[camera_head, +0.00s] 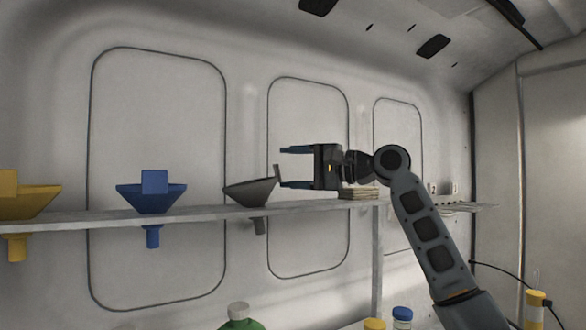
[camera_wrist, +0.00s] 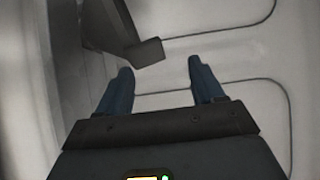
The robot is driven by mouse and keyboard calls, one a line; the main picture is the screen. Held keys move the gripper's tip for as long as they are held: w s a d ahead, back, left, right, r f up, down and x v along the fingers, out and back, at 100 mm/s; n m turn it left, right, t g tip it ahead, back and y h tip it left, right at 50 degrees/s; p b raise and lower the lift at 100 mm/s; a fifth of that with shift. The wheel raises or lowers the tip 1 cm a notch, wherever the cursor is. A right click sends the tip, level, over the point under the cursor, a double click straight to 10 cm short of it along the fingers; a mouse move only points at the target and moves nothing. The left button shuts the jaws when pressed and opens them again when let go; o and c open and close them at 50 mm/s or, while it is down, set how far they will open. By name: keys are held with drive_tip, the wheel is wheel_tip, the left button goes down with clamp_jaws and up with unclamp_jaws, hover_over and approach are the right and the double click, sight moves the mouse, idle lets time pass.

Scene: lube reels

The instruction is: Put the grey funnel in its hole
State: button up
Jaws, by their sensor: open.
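The grey funnel (camera_head: 250,191) is at the shelf, to the right of the blue funnel. Its cone is above the shelf and its spout (camera_head: 260,227) shows below it. It is tilted, with its rim higher on the right, and its upright tab (camera_head: 278,172) stands on that side. The hole itself is hidden. My gripper (camera_head: 283,167) is open and empty just right of the tab. In the wrist view, the funnel's tab (camera_wrist: 146,52) lies just beyond my open fingertips (camera_wrist: 160,65), nearer the left finger. I cannot tell whether they touch.
A blue funnel (camera_head: 151,197) and a yellow funnel (camera_head: 22,201) sit level in the shelf (camera_head: 205,214) to the left. A small stack of flat pieces (camera_head: 359,193) lies on the shelf behind my wrist. Bottles, including a green one (camera_head: 240,320), stand below.

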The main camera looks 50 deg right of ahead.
drive_tip(key=shift+r, duration=0.15)
drive_tip(key=shift+s+d+r, duration=0.1)
drive_tip(key=shift+s+r, duration=0.05)
drive_tip(key=b+v, duration=0.2)
drive_tip(key=v, duration=0.9)
drive_tip(key=shift+s, duration=0.3)
drive_tip(key=shift+d, duration=0.1)
